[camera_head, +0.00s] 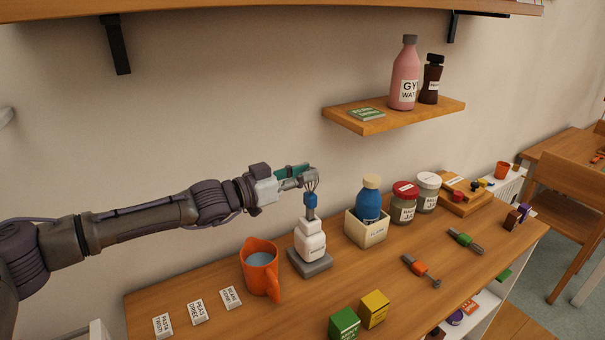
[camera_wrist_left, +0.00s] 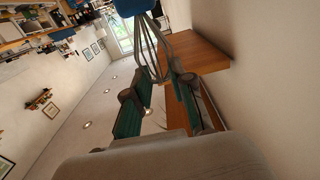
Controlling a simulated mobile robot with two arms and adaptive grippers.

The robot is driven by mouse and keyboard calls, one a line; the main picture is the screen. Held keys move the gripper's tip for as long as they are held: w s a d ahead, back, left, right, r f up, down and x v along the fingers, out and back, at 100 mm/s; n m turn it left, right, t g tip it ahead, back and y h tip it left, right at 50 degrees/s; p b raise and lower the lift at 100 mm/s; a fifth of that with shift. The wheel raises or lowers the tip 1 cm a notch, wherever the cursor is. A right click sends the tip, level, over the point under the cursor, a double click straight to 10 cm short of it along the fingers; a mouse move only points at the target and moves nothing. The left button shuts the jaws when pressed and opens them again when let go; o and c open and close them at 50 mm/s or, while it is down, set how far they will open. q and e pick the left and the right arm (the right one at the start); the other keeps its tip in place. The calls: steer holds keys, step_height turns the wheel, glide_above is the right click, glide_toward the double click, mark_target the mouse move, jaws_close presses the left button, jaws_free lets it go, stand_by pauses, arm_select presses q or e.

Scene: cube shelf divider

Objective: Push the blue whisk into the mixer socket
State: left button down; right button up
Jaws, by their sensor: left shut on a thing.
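My left gripper (camera_head: 310,178) comes in from the left and is shut on the wire end of the blue whisk. The whisk's blue handle (camera_head: 310,201) points down, directly over the top of the white mixer (camera_head: 310,240), which stands on a grey base. The handle's lower end looks to be at the mixer's top; I cannot tell how far it sits in the socket. In the left wrist view the whisk wires (camera_wrist_left: 150,48) run between the green fingers, with the blue handle (camera_wrist_left: 134,6) at the top edge. My right gripper is not in view.
An orange jug (camera_head: 261,268) stands just left of the mixer. A cream box (camera_head: 367,231) with a blue bottle is to its right. Orange-handled (camera_head: 420,268) and green-handled (camera_head: 462,239) tools lie on the table. A wall shelf (camera_head: 380,121) with bottles hangs above.

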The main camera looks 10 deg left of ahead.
arm_select(q)
steer(key=shift+f+b, duration=1.5)
steer(key=shift+f, duration=0.25)
steer(key=c, duration=0.9)
jaws_free()
steer(key=shift+s+a, duration=0.1)
steer(key=v, duration=0.5)
